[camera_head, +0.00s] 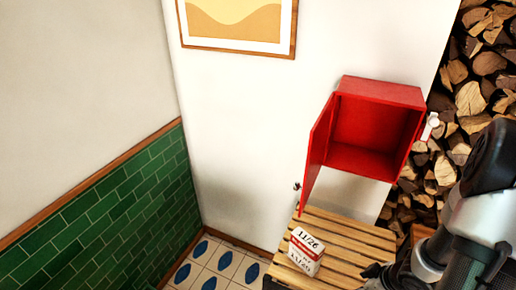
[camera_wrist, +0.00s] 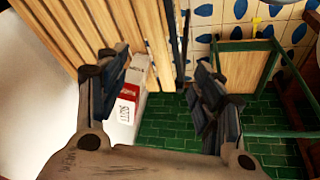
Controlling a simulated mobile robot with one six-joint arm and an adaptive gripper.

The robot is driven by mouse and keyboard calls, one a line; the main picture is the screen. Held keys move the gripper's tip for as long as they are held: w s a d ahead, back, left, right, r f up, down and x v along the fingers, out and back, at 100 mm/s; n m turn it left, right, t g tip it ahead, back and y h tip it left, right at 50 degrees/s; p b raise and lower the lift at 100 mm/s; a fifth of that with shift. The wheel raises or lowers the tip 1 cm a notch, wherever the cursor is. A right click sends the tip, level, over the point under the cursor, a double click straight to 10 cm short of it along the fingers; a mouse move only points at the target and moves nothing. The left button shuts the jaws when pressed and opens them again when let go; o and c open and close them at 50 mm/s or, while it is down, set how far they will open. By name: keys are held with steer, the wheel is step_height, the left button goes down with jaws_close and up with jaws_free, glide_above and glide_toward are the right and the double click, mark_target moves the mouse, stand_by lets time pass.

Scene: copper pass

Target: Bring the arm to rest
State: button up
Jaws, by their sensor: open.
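My arm comes in from the right in the head view, with my gripper (camera_head: 376,271) low over the right part of the slatted wooden bench. In the wrist view my gripper (camera_wrist: 162,72) has its two fingers spread wide with nothing held. A white carton with a red band and printed digits (camera_head: 305,253) stands on the bench, left of my gripper and apart from it. The carton also shows in the wrist view (camera_wrist: 125,112), beyond the left finger and partly hidden by it.
A red wall cabinet (camera_head: 372,132) hangs above the slatted bench (camera_head: 345,232), its door (camera_head: 318,150) swung open to the left; its inside looks empty. Stacked firewood (camera_head: 470,95) is at the right. Green wall tiles (camera_head: 95,215) and a framed picture (camera_head: 238,22) are left.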

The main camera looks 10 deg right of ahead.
steer(key=w+r+m+h+b, duration=0.1)
steer(key=w+r+m+h, duration=0.15)
steer(key=r, duration=0.65)
steer(key=w+r+m+h, duration=0.1)
steer(key=w+r+h, duration=0.2)
steer(key=r, duration=0.6)
steer(key=s+a+r+m, duration=0.2)
steer(key=s+a+r, duration=0.2)
steer(key=a+r, duration=0.3)
steer(key=shift+s+a+t+y+b, duration=0.2)
steer(key=shift+a+t+y+b, duration=0.2)
steer(key=shift+a, duration=0.55)
steer(key=s+a+r+y, duration=0.1)
steer(key=s+a, duration=0.1)
steer(key=a, duration=0.2)
steer(key=s+a+r+y, duration=0.1)
steer(key=s+a, duration=0.2)
steer(key=a, duration=0.1)
steer(key=s+a+r+m+y, duration=0.1)
steer(key=s+a, duration=0.2)
steer(key=a, duration=0.1)
steer(key=shift+a+y+b, duration=0.1)
steer(key=shift+y+b, duration=0.25)
steer(key=shift+c, duration=0.2)
